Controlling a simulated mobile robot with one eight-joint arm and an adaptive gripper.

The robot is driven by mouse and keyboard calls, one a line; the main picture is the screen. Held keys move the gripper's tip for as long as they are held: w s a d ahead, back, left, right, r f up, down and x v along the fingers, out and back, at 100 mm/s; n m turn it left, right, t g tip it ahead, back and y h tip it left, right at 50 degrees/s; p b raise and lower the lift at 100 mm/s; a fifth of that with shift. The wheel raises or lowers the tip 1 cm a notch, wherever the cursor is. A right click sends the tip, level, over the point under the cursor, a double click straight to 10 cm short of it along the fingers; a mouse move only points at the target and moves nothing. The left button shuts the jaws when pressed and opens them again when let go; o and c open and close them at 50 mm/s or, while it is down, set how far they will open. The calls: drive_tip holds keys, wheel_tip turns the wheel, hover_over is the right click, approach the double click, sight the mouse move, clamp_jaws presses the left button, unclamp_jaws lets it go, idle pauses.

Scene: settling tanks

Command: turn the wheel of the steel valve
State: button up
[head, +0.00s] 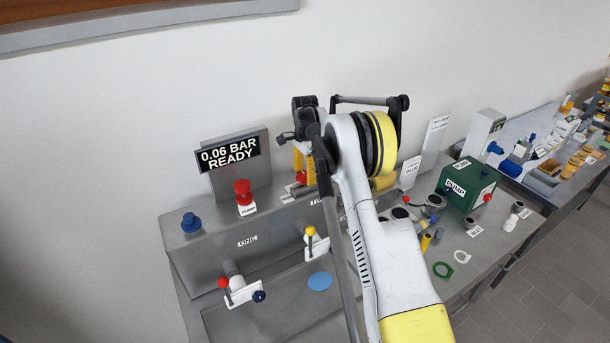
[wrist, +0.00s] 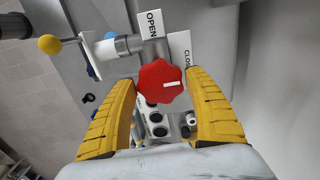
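The steel valve's red lobed wheel (wrist: 160,82) has a white mark pointing right in the wrist view. Behind it are the steel valve body (wrist: 154,52), an OPEN label (wrist: 151,24) and a partly covered CLOSE label (wrist: 181,48). My gripper (wrist: 160,77) is open, one yellow finger on each side of the wheel. Narrow gaps seem to show between fingers and wheel; contact cannot be told for sure. In the head view my gripper (head: 302,158) points down at the red wheel (head: 301,178) on top of the steel housing, and my arm hides part of the surroundings.
A red button (head: 243,192), a blue knob (head: 191,222) and lever valves with red (head: 223,282) and yellow (head: 310,231) balls are nearby. A green pump box (head: 467,184) stands at right; a wall is behind.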

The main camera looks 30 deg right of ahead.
drive_tip(key=c, duration=0.7)
drive_tip(key=shift+o, duration=0.2)
drive_tip(key=shift+n+b, duration=0.3)
drive_tip(key=shift+b, duration=0.1)
drive_tip(key=shift+f+n+b, duration=0.15)
drive_tip(key=shift+n+b, duration=0.75)
drive_tip(key=shift+b, duration=0.05)
drive_tip(key=n+b, duration=0.3)
drive_tip(key=n, duration=0.1)
drive_tip(key=n+b, duration=0.2)
drive_tip(key=n, duration=0.4)
drive_tip(key=n+b, duration=0.2)
drive_tip(key=n, duration=0.3)
drive_tip(key=shift+r+n, duration=0.2)
drive_tip(key=shift+n, duration=0.2)
